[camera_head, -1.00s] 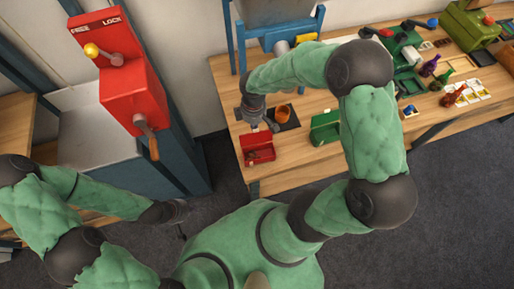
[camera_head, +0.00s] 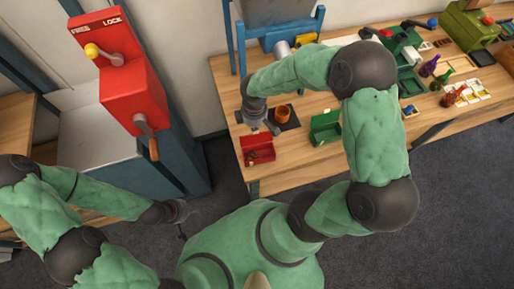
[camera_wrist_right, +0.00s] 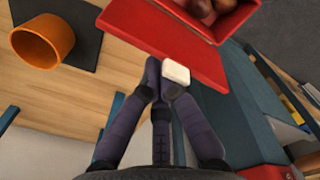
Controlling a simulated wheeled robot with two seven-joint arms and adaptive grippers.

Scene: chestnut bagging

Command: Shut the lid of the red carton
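The red carton (camera_head: 259,153) stands at the near left end of the wooden table. Its red lid (camera_wrist_right: 150,38) is open in the right wrist view, spread out beside the box as a flat flap. A small white block (camera_wrist_right: 176,73) sits at the lid's edge. Round brown chestnuts (camera_wrist_right: 202,6) show inside the carton. My right gripper (camera_wrist_right: 161,82) has its dark fingers drawn together, tips at the lid's edge beside the white block; contact is unclear. In the head view my right gripper (camera_head: 264,128) is just behind the carton. My left gripper (camera_head: 180,211) is far from it, its fingers too small to read.
An orange cup (camera_head: 283,113) stands on a dark mat behind the carton. A green carton (camera_head: 325,127) is to the right. A red lever box (camera_head: 133,95) stands at the left. Bottles and cards occupy the table's far right.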

